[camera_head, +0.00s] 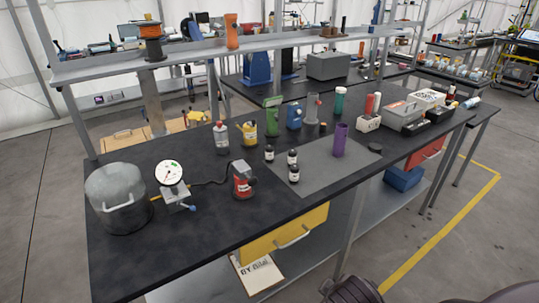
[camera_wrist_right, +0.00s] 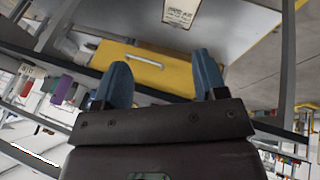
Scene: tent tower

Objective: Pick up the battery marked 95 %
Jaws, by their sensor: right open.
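No marking of 95 % is readable in either view, so I cannot tell which thing is that battery. On the black workbench (camera_head: 130,259), three small dark cylinders with pale labels stand around the grey mat: one at the back left (camera_head: 269,153), one in the middle (camera_head: 292,157) and one at the front (camera_head: 294,173). A red and dark labelled object (camera_head: 242,181) stands left of them. My right gripper (camera_wrist_right: 164,83) is open and empty in the wrist view, its blue fingers apart, with the bench's yellow drawer beyond. My left gripper is not in view.
A purple cup (camera_head: 340,140) stands on the grey mat (camera_head: 325,183). A metal pot (camera_head: 118,197) and a dial gauge (camera_head: 169,174) are at the left. Bottles, cups and boxes crowd the back and right. The bench's front-left top is clear. A yellow drawer (camera_head: 285,234) is below.

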